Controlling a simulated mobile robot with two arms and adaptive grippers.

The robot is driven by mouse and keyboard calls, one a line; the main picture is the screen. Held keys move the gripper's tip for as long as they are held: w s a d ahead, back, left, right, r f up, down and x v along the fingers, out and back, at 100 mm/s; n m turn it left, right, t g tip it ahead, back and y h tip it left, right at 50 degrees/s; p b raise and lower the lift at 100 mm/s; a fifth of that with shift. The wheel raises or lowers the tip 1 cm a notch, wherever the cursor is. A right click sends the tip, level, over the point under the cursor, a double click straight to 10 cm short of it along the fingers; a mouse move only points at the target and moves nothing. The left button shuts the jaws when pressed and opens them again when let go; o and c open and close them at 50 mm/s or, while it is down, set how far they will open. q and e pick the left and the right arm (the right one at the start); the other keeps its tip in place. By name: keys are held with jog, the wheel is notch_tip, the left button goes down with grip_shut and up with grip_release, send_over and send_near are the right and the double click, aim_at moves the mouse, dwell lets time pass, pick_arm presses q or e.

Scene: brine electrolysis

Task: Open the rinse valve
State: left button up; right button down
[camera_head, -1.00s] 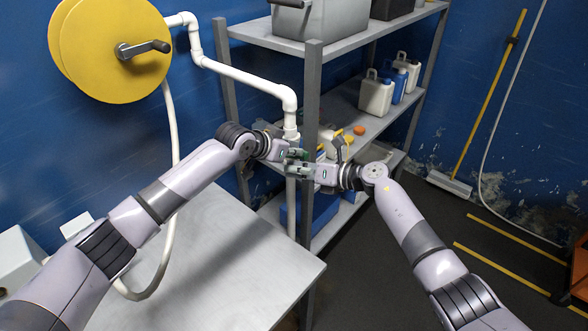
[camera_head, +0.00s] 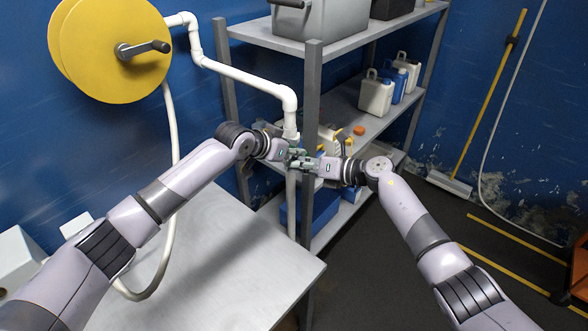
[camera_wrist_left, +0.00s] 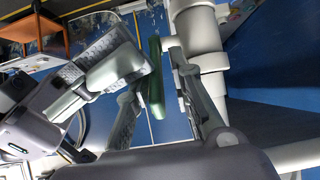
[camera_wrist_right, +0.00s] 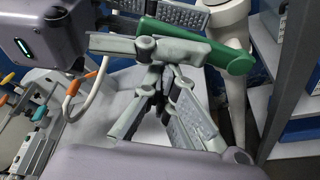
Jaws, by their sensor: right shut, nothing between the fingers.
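The rinse valve has a green lever handle (camera_wrist_right: 225,58) beside a white vertical pipe (camera_head: 290,120). The lever also shows edge-on in the left wrist view (camera_wrist_left: 155,85), with the pipe (camera_wrist_left: 203,45) close by. My left gripper (camera_head: 289,153) is open, its fingers on either side of the lever; contact is not clear. My right gripper (camera_head: 299,161) is shut and empty, its fingertips (camera_wrist_right: 155,80) close to the lever and the left gripper's fingers. Whether it touches the lever cannot be told. The grippers hide most of the valve in the head view.
A grey shelf rack (camera_head: 313,100) stands right behind the grippers, with white and blue jugs (camera_head: 376,93) on its middle shelf. A yellow hose reel (camera_head: 90,50) hangs on the left wall. A pale table (camera_head: 215,285) lies below my left arm, its top mostly clear.

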pick_arm(q)
jog(key=shift+s+d+f, duration=0.15)
jog(key=shift+d+f, duration=0.05)
jog(key=shift+f, duration=0.05)
